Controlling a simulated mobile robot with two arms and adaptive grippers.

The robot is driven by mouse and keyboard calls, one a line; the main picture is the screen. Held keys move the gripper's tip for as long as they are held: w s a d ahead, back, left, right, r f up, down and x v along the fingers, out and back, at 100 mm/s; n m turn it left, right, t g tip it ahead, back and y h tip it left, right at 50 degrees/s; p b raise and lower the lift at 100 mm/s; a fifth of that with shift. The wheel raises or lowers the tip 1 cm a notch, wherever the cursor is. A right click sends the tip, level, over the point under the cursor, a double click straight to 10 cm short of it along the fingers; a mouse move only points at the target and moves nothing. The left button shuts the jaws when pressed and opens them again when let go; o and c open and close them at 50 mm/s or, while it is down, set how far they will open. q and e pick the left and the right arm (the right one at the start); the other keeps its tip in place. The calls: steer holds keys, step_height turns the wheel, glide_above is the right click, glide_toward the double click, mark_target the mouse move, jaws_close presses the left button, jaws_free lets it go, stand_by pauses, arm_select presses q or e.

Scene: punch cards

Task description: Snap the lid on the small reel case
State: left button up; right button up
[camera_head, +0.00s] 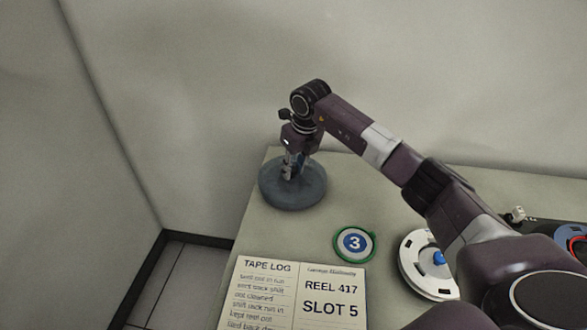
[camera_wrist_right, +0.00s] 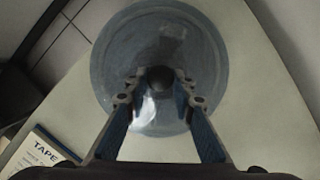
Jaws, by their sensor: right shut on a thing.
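A round, blue-grey, see-through reel case with its lid (camera_head: 272,190) is at the back left of the table; from above it also shows in the right wrist view (camera_wrist_right: 115,60). A dark round knob (camera_wrist_right: 160,77) stands at the middle of the lid. My right gripper (camera_head: 289,173) points down over the case, and its fingertips (camera_wrist_right: 160,80) are closed on the knob from both sides. I cannot tell whether the lid is fully seated on the case, as the rim between them is not clear. My left gripper is in neither view.
An open tape log (camera_head: 292,296) reading "REEL 417 SLOT 5" lies at the front. A green-rimmed disc marked 3 (camera_head: 355,243) and a white reel with a blue hub (camera_head: 418,265) lie to the right. The table's left edge is close beside the case; a wall stands behind.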

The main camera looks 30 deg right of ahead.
mark_target(294, 170)
steer(key=shift+f+b, duration=0.55)
steer(key=shift+f, duration=0.35)
steer(key=o, duration=1.1)
steer(key=shift+c, duration=1.1)
steer(key=shift+r, duration=0.15)
steer(key=shift+r+p, duration=2.35)
steer(key=shift+r, duration=1.05)
